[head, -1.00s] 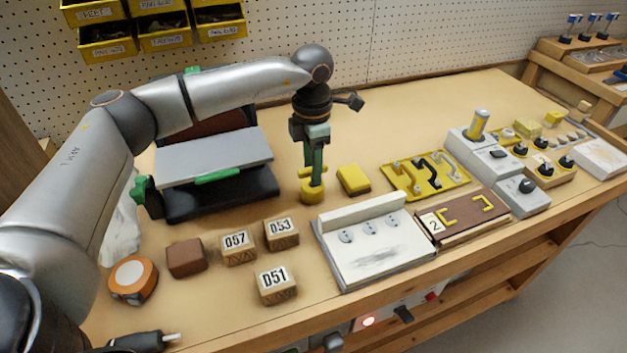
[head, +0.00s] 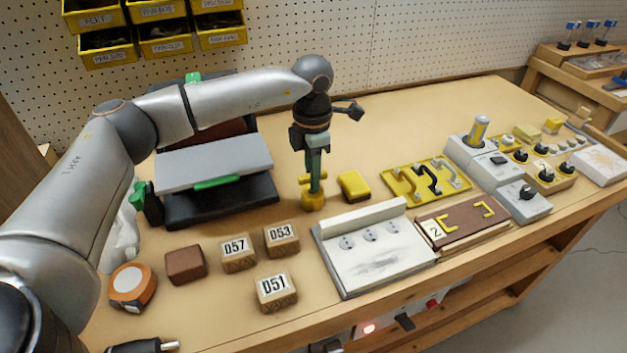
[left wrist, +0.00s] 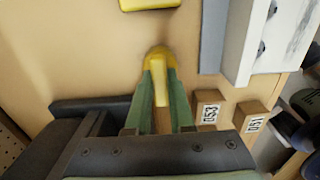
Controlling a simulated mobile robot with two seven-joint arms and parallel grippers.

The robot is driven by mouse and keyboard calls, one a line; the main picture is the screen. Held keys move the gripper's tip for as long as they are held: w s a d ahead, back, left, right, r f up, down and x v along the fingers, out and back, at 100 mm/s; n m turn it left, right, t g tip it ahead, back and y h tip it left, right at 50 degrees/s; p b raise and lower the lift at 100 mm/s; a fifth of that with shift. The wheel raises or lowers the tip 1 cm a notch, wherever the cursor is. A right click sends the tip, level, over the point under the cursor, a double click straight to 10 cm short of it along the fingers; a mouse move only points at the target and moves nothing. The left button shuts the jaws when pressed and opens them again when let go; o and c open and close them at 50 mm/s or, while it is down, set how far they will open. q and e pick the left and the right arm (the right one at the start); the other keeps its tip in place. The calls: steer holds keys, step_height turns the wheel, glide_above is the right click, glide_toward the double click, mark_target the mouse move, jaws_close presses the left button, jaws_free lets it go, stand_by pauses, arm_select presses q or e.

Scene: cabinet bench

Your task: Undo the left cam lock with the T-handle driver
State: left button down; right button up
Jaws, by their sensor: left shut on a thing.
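My left gripper (head: 315,188) is shut on a yellow T-handle driver (head: 313,203), over the bench left of the white panel. In the left wrist view the yellow driver (left wrist: 159,88) lies between the green fingertips (left wrist: 163,100). Its tip is hidden, and I cannot tell whether it touches the bench.
A yellow block (head: 354,185) lies just right of the driver. Numbered wooden blocks (head: 276,290) stand in front, left of the panel. A grey-topped black stand (head: 215,165) is behind left. A yellow hook tray (head: 425,178) lies right. Bare bench remains behind the yellow block.

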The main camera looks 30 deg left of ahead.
arm_select(q)
steer(key=shift+r+p, duration=1.9)
steer(key=shift+r, duration=0.65)
steer(key=shift+f, duration=0.1)
